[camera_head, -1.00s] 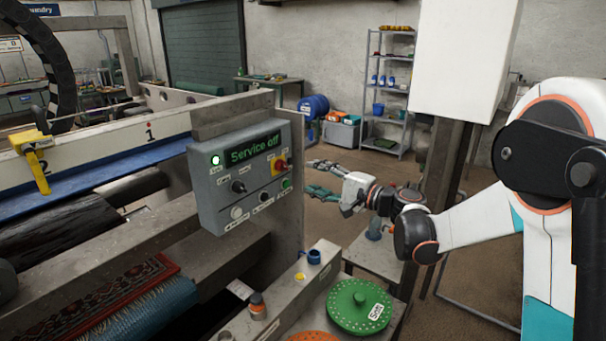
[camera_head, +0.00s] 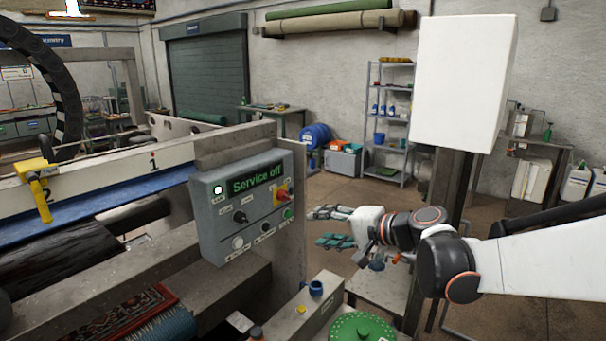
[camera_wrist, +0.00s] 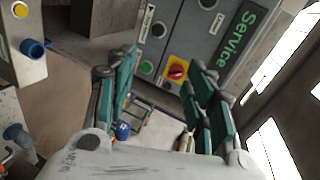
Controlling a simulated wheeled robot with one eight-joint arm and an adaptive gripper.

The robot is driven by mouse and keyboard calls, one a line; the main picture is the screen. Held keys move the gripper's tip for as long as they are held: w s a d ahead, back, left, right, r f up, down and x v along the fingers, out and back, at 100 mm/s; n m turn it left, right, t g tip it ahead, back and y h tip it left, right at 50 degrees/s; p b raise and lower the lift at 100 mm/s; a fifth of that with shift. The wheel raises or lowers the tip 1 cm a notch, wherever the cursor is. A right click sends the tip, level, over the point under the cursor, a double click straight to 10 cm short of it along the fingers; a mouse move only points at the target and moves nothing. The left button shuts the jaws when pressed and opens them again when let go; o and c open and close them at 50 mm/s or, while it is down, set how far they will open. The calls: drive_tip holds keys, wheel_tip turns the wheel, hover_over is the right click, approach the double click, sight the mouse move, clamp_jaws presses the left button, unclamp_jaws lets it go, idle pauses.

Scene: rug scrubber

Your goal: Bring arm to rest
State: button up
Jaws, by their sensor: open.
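My gripper (camera_head: 326,227) is open and empty, just right of the grey control box in the head view. Its green-padded fingers (camera_wrist: 165,95) stand apart in the wrist view, with nothing between them but background. The control box (camera_head: 213,222) has a display reading "Service off", a lit green lamp, knobs and a red and yellow switch (camera_head: 281,195). In the wrist view the switch (camera_wrist: 176,71) shows beyond the fingers. I cannot tell the exact gap between the fingers and the box. My arm reaches in from the right edge.
A white panel on a post (camera_head: 462,85) stands behind my arm. A blue cap (camera_head: 316,288) and a green round lid (camera_head: 362,329) sit on the ledge below. A shelf rack (camera_head: 388,120) is farther back. Open floor lies between the rack and the machine.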

drive_tip(key=s+d+f+n+h, duration=0.2)
drive_tip(key=s+d+h, duration=0.1)
drive_tip(key=s, duration=0.6)
drive_tip(key=s+d+f+n+g+h, duration=0.1)
drive_tip(key=s+d+f+n+h, duration=0.1)
drive_tip(key=s+d, duration=0.4)
drive_tip(key=s+d+f+n+h, duration=0.2)
drive_tip(key=s+d+f+h, duration=0.2)
drive_tip(key=s, duration=0.9)
drive_tip(key=shift+s+d+n+g+h+b, duration=0.25)
drive_tip(key=shift+d+n+g+h+b, duration=0.15)
drive_tip(key=shift+d+h, duration=0.45)
